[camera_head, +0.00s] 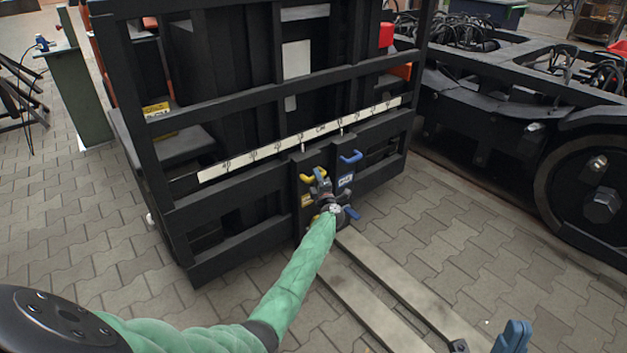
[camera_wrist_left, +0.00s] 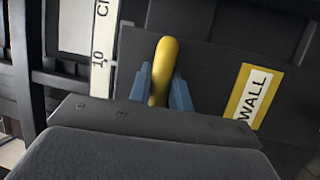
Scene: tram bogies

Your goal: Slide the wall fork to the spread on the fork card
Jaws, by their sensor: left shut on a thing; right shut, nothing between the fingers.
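The wall fork (camera_head: 304,188) hangs on the black carriage, with a yellow handle (camera_wrist_left: 163,70) and a yellow WALL label (camera_wrist_left: 250,95). My left gripper (camera_head: 322,183) is shut on that yellow handle; its blue fingers (camera_wrist_left: 163,92) sit on both sides of it in the left wrist view. A second fork (camera_head: 345,180) with a blue handle (camera_head: 351,158) hangs close on the right. A white scale strip (camera_head: 300,139) runs above both forks and also shows in the left wrist view (camera_wrist_left: 104,60). My right gripper (camera_head: 512,337) is shut and empty at the bottom right. I cannot identify the fork card.
Two long tines (camera_head: 395,283) reach along the paved floor toward the lower right, close together. A black bogie with a large wheel (camera_head: 600,200) stands at the right. A green post (camera_head: 75,95) stands at the left. The paving (camera_head: 90,225) left of the carriage is clear.

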